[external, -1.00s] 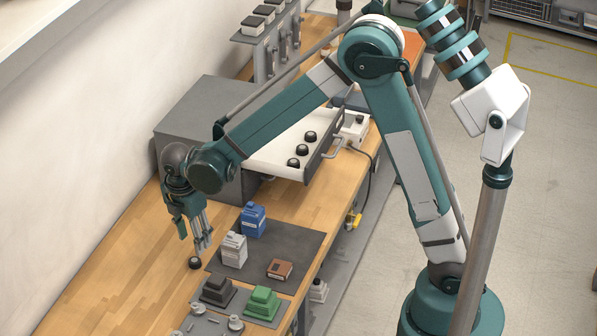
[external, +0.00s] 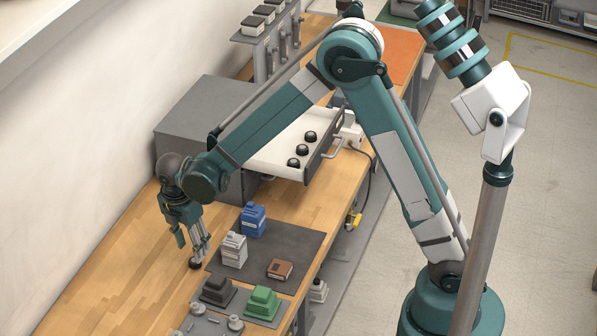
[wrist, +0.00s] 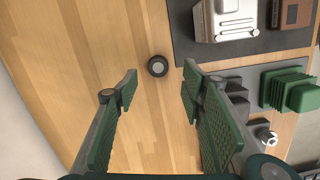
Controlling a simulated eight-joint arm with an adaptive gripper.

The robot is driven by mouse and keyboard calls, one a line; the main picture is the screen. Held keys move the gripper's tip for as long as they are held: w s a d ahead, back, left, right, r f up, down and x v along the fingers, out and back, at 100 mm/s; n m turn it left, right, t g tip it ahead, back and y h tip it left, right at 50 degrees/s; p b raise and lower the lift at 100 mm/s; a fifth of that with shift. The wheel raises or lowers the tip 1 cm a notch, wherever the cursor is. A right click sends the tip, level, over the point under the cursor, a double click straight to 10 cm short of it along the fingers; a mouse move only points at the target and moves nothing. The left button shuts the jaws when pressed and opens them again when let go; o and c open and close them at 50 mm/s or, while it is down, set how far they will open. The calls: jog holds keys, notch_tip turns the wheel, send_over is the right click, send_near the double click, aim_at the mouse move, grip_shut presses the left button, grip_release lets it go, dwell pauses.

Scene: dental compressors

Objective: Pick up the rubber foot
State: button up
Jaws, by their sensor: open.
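A small round black rubber foot (wrist: 157,66) with a grey centre lies on the bare wooden bench, just left of the dark mat. It also shows in the external view (external: 195,264), partly covered by my fingers. My gripper (wrist: 160,84) is open and empty and points down. In the wrist view the foot lies between the lines of the two fingers, just beyond their tips. In the external view my gripper (external: 201,257) is right over the foot; whether it touches cannot be told.
A dark mat (external: 302,240) holds a white block (external: 234,250), a blue block (external: 253,220) and a brown box (external: 279,269). Green (external: 264,302) and dark (external: 217,290) stepped blocks stand in front. An open drawer (external: 272,158) holds several black feet. The bench left of the foot is clear.

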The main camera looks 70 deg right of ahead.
aim_at(193, 257)
jog(key=shift+f, duration=0.3)
jog(key=shift+f, duration=0.1)
jog(key=shift+w+d+f, duration=0.1)
jog(key=shift+d+f, duration=0.1)
jog(key=shift+f, duration=1.05)
jog(key=shift+d+f, duration=0.2)
jog(key=shift+f, duration=1.05)
jog(key=c, duration=0.9)
